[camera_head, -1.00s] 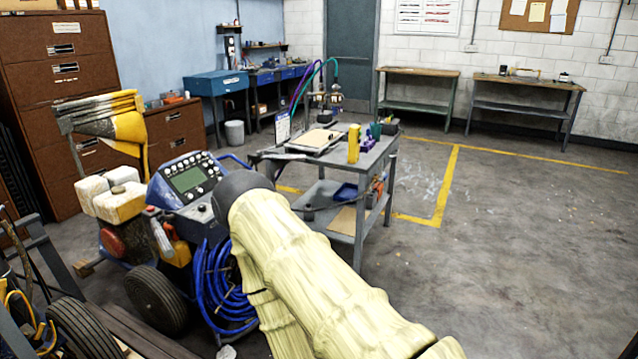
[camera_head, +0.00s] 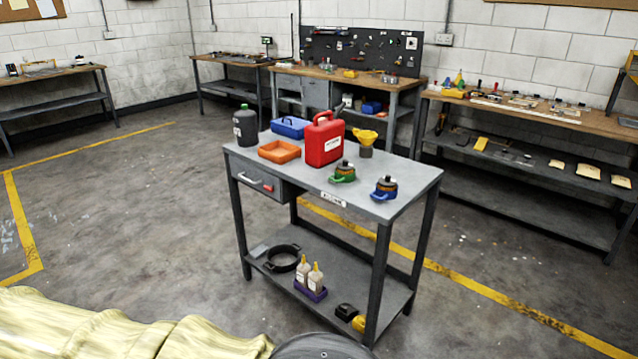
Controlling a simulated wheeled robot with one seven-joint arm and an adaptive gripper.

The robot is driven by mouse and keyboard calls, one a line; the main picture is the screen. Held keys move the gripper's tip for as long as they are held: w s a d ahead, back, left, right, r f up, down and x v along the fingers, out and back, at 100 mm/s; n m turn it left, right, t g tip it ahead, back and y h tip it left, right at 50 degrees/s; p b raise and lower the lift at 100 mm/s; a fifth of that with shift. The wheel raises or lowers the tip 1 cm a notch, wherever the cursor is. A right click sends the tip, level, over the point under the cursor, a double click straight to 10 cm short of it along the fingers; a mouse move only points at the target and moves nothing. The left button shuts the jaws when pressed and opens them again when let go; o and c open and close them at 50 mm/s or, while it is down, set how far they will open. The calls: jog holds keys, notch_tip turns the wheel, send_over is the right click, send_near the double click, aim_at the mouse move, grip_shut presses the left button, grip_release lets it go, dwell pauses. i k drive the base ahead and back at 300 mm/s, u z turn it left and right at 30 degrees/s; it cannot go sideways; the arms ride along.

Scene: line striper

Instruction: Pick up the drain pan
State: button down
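A round black pan (camera_head: 283,258), which looks like a drain pan, sits on the lower shelf of a grey cart, toward its left end. On the cart top are two shallow trays, one orange (camera_head: 279,152) and one blue (camera_head: 290,127); I cannot tell for sure which of these is the drain pan. My arm in its pale yellow cover (camera_head: 120,328) lies along the bottom left, with a dark rounded part at the bottom middle. My gripper's fingers are not in view.
The grey cart (camera_head: 400,205) also bears a red jerrycan (camera_head: 324,140), a dark grey bottle (camera_head: 245,126), a yellow funnel (camera_head: 365,140) and green and blue lidded pots. Two bottles in a purple holder (camera_head: 311,283) stand beside the black pan. The floor left of the cart is clear.

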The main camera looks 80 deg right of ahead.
aim_at(280, 258)
jog(key=z, duration=1.35)
jog(key=i, duration=2.7)
jog(key=z, duration=1.2)
